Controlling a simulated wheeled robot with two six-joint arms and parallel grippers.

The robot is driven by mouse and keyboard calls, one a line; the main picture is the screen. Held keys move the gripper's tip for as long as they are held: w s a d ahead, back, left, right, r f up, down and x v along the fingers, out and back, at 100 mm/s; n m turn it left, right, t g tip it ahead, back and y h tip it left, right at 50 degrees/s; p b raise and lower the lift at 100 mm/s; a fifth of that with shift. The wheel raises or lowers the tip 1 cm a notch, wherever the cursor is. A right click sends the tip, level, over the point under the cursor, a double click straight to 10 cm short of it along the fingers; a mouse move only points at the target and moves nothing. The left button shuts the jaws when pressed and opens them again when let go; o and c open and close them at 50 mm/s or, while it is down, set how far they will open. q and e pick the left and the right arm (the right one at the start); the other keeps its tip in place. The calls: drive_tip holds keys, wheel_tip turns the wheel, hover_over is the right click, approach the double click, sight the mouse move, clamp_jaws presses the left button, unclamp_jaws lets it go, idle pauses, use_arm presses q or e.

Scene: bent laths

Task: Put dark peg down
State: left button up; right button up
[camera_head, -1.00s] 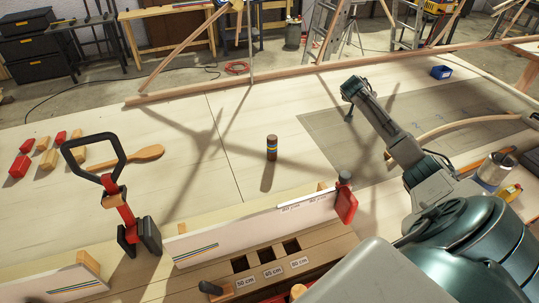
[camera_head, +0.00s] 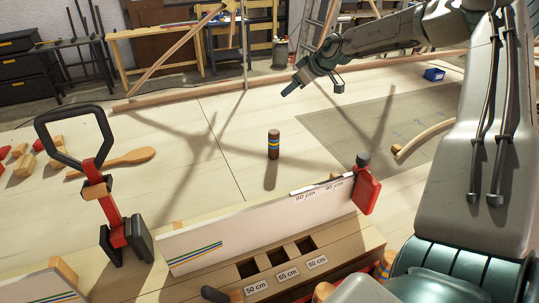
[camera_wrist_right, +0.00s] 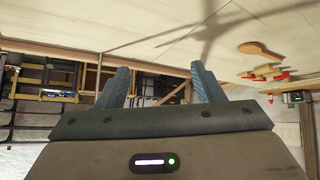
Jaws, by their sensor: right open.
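The dark peg (camera_head: 273,144) is a brown cylinder with yellow and blue bands. It stands upright on the pale tabletop (camera_head: 225,170) in the middle of the head view, apart from other things. My right gripper (camera_head: 314,87) is open and empty, in the air above and to the right of the peg in the picture. Its two blue-grey fingers also show spread apart in the right wrist view (camera_wrist_right: 161,75), with nothing between them. The peg cannot be made out in the wrist view. My left gripper is not in view.
A red clamp with a black loop handle (camera_head: 100,185) stands left. A wooden spoon (camera_head: 125,160) and bent lath (camera_head: 425,136) lie beyond.

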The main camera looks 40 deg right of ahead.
sight(276, 132)
drive_tip(key=s+a+f+g+b, duration=0.1)
drive_tip(key=s+a+f+g, duration=0.1)
drive_tip(key=a+f+g, duration=0.35)
drive_tip(key=shift+t, duration=0.65)
drive_tip(key=shift+s+x, duration=0.2)
drive_tip(key=shift+x, duration=2.85)
drive_tip(key=shift+s+x, duration=0.25)
drive_tip(key=shift+x, duration=2.8)
drive_tip(key=shift+f, duration=0.1)
drive_tip(key=shift+s, duration=0.1)
drive_tip(key=shift+c, duration=0.2)
drive_tip(key=c, duration=1.1)
drive_tip(key=shift+p, duration=0.3)
